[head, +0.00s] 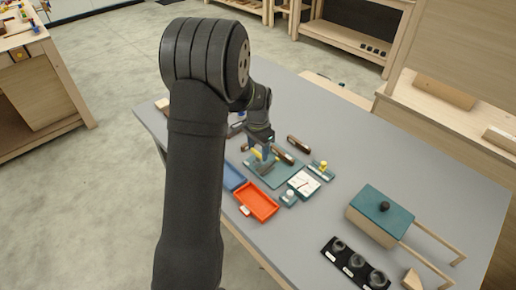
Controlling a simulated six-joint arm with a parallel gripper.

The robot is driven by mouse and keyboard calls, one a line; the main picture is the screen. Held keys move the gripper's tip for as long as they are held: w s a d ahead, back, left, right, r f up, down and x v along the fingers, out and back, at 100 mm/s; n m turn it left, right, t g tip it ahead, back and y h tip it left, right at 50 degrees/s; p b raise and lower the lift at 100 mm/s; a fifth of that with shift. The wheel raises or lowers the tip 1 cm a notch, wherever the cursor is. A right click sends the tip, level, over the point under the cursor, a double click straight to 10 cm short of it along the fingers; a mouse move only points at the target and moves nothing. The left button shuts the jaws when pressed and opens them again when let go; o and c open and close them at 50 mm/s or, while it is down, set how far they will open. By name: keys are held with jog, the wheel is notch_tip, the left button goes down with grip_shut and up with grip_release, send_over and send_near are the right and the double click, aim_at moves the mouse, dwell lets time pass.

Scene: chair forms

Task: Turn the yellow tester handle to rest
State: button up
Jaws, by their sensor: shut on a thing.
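My gripper (264,161) points down over a teal plate (290,173) in the middle of the grey table. A small yellow piece (257,154), which looks like the tester handle, shows at the fingers. My gripper is shut on it, though the fingers and wrist partly hide it and its angle is hard to tell. A white dial face (303,184) with a red needle lies flat to the right of the plate. A second small yellow part (323,164) stands on a teal base further right, apart from my gripper.
An orange tray (257,216) and a blue tray (233,178) lie in front of the plate. A brown block (299,143) lies behind. A teal-topped box (381,204) and a black holder with round parts (331,252) stand to the right. Bare table (440,185) lies at far right.

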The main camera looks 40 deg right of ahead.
jog(key=o, duration=1)
jog(key=shift+r, duration=0.1)
notch_tip(320, 180, up, 17)
jog(key=shift+r, duration=0.15)
notch_tip(320, 180, down, 18)
jog(key=shift+r, duration=0.25)
dwell(0.5)
jog(key=shift+r, duration=0.1)
